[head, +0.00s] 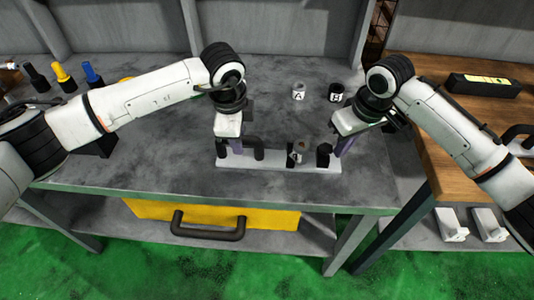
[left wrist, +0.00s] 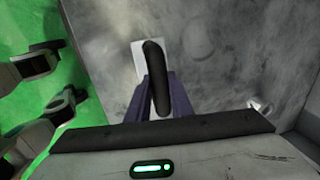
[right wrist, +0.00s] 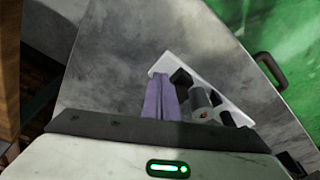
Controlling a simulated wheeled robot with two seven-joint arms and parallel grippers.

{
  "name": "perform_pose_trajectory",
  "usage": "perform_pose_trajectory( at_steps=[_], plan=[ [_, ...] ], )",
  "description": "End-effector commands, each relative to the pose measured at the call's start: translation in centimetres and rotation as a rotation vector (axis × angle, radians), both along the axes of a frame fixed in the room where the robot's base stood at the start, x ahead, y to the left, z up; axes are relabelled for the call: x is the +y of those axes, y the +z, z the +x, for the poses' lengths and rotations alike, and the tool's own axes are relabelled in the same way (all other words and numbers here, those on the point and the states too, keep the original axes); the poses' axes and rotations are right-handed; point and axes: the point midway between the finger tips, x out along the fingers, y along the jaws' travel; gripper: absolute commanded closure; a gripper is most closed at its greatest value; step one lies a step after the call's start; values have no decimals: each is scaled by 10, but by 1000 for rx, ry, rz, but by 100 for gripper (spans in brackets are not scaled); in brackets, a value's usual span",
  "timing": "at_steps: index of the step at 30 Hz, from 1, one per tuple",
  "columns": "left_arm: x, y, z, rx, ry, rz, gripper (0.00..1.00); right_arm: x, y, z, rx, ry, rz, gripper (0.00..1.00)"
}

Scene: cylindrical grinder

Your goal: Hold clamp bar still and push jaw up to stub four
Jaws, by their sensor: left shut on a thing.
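The white clamp bar (head: 270,162) lies along the front of the grey table. My left gripper (head: 236,146) is shut on the bar's black handle (head: 258,147) at the left; the handle also shows between the purple fingers in the left wrist view (left wrist: 155,75). A grey cylinder (head: 301,147) with a label sits at the bar's right part. A black block, seemingly the jaw (head: 323,155), stands right of it. My right gripper (head: 342,147) is at the bar's right end, its fingers together and empty beside that block in the right wrist view (right wrist: 181,77). Stub numbers cannot be read.
Several coloured bottles (head: 62,74) are at the far left. A wooden bench (head: 440,130) adjoins at right. The table's middle is clear.

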Motion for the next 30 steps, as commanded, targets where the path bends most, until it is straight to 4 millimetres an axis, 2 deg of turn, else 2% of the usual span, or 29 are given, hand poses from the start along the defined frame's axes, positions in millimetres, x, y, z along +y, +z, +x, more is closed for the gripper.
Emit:
perform_pose_trajectory(
  at_steps=[30],
  plan=[
    [0, 1, 1, -2, 0, -1, 100, 0, -8, 0, 0, 0, 0, 100]
  ],
)
